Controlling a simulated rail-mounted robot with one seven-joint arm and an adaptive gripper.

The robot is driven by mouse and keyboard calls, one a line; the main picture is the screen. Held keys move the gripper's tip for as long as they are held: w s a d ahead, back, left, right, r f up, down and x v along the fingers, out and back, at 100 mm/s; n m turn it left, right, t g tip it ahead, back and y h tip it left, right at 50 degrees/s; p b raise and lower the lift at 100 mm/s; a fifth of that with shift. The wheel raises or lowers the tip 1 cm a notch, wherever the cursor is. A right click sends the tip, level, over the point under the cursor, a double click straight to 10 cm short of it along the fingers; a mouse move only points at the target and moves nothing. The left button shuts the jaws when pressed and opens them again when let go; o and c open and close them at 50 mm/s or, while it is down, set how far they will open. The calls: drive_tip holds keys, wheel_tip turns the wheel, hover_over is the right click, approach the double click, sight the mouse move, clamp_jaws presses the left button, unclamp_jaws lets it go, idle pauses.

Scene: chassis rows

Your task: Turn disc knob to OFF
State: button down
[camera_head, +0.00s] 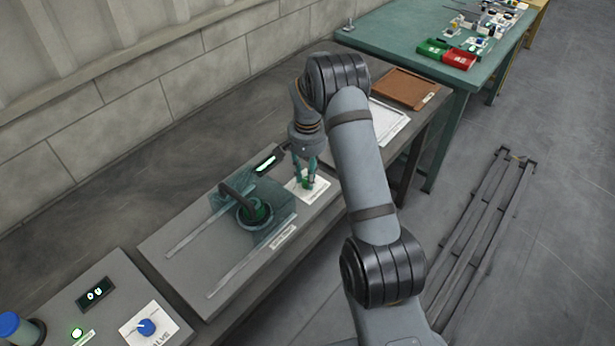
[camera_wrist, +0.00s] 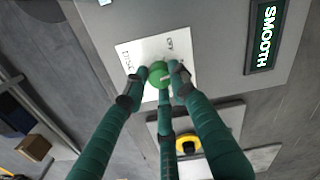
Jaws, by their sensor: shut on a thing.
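The disc knob (camera_wrist: 158,72) is a round green knob on a white label plate (camera_wrist: 132,54) in the wrist view. The plate carries small printed words, partly hidden by my fingers; the knob's pointing direction is hard to make out. In the head view the green knob (camera_head: 307,182) sits on its white plate (camera_head: 318,189) at the right end of the grey panel. My gripper (camera_wrist: 157,84) comes at the knob from above with its green fingers closed around it. The gripper also shows in the head view (camera_head: 305,180).
A display (camera_wrist: 265,30) beside the plate reads SMOOTH. Left of the knob in the head view, a clear guard (camera_head: 275,195) stands over a dark round fixture (camera_head: 254,212). Another panel with a blue knob (camera_head: 146,327) is at lower left. A brown tray (camera_head: 403,88) lies at the back.

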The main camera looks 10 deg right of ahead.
drive_tip(key=n, duration=0.4)
drive_tip(key=shift+b, duration=0.3)
drive_tip(key=shift+n, duration=2.8)
drive_tip(key=c, duration=1.4)
unclamp_jaws()
wheel_tip(320, 180, up, 12)
